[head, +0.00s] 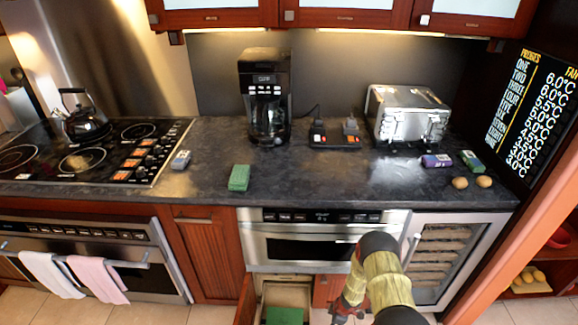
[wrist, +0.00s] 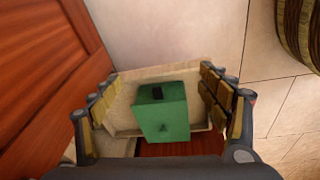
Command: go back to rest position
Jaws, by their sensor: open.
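My gripper (wrist: 158,84) is open, its fingers spread to the left and right in the wrist view. A green box (wrist: 162,115) with a dark mark on top shows between the fingers. It is inside a pale open drawer (wrist: 126,82), and I see no finger touching it. In the head view the green box (head: 285,315) is at the bottom edge, in the open drawer (head: 287,293) below the built-in microwave (head: 320,245). My arm reaches down just right of the drawer. My gripper's fingers are not clear in the head view.
The dark counter (head: 330,185) holds a coffee maker (head: 265,95), a toaster (head: 407,115), a green block (head: 239,177) and two eggs (head: 471,182). A kettle (head: 85,115) stands on the stove. A wooden panel (wrist: 50,65) rises close to the gripper's left. Tiled floor (wrist: 285,105) lies right.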

